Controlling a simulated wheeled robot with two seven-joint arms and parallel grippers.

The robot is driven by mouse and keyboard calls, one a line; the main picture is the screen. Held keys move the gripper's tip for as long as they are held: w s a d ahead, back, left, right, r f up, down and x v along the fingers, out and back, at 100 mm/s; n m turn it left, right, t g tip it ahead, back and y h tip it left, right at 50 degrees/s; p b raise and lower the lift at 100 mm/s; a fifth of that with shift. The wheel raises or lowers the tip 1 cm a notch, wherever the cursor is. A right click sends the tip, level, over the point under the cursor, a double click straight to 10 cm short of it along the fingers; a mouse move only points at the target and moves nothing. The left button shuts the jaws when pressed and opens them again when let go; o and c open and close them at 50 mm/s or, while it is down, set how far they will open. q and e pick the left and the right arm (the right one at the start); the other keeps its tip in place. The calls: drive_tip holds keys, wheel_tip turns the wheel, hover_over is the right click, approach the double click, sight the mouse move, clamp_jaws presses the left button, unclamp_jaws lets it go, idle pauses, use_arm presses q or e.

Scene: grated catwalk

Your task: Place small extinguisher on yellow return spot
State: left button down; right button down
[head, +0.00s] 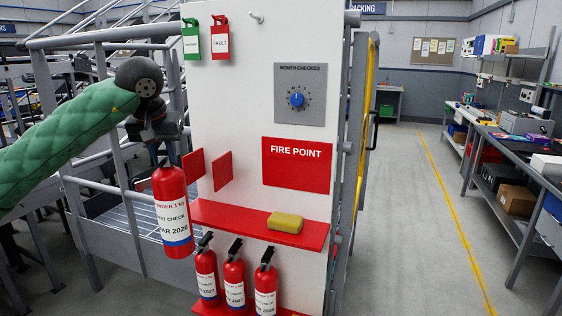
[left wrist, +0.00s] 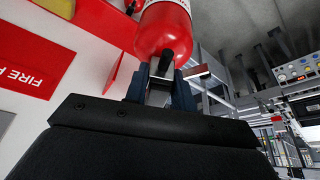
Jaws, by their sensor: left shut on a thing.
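A small red extinguisher (head: 173,212) with a white label reading "MAR 2026" hangs nearly upright, in the air left of the white fire point board. My left gripper (head: 163,158) is shut on its top. In the left wrist view the extinguisher's red body (left wrist: 163,30) shows beyond the fingers (left wrist: 161,84), its dark neck between them. I cannot make out a marked yellow return spot; the only yellow thing on the red shelf (head: 225,217) is a sponge-like block (head: 285,222). My right gripper is not in view.
Three other red extinguishers (head: 234,281) stand below the shelf. Two red plates (head: 222,171) stick out from the board above it. A "FIRE POINT" sign (head: 296,165) and a blue dial (head: 297,98) are on the board. Metal railings (head: 110,130) stand behind the arm.

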use_arm(q)
hover_over(189, 220)
drive_tip(key=w+a, duration=0.2)
drive_tip(key=f, duration=0.9)
drive_tip(key=shift+s+f, duration=0.25)
drive_tip(key=f, duration=0.3)
drive_tip(key=d+f, duration=0.1)
drive_tip(key=f, duration=0.1)
drive_tip(key=s+f, duration=0.1)
drive_tip(key=f, duration=0.2)
drive_tip(key=shift+d+f, duration=0.35)
drive_tip(key=shift+d, duration=0.05)
drive_tip(key=s+d+f, duration=0.1)
drive_tip(key=s+f, duration=0.2)
drive_tip(key=f, duration=0.6)
drive_tip(key=s+d+f+m, duration=0.1)
drive_tip(key=s+d+f, duration=0.1)
drive_tip(key=f, duration=0.7)
drive_tip(key=shift+s, duration=0.75)
drive_tip(key=shift+s+d+f, duration=0.1)
drive_tip(key=shift+f, duration=0.05)
